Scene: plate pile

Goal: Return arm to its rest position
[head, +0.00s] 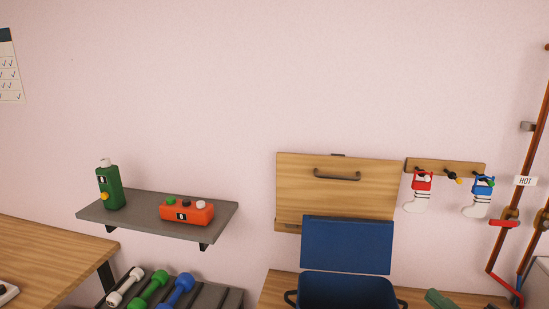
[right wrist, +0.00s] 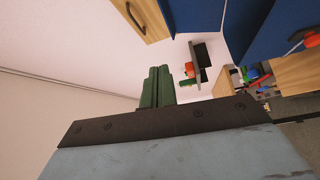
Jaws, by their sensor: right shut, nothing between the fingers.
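My right gripper (head: 440,299) shows at the bottom edge of the head view as a green finger tip, just right of the blue bin. In the right wrist view its green fingers (right wrist: 158,86) lie side by side, shut with nothing between them. They point out into free space. Most of my right arm is out of the head view. My left gripper is in neither view.
The blue bin (head: 345,291) stands on a wooden table with its blue lid (head: 346,246) raised. A grey shelf (head: 143,223) holds a green bottle (head: 110,187) and an orange box (head: 187,213). Socks hang on a peg rail (head: 445,168). Pipes (head: 538,130) run at the right.

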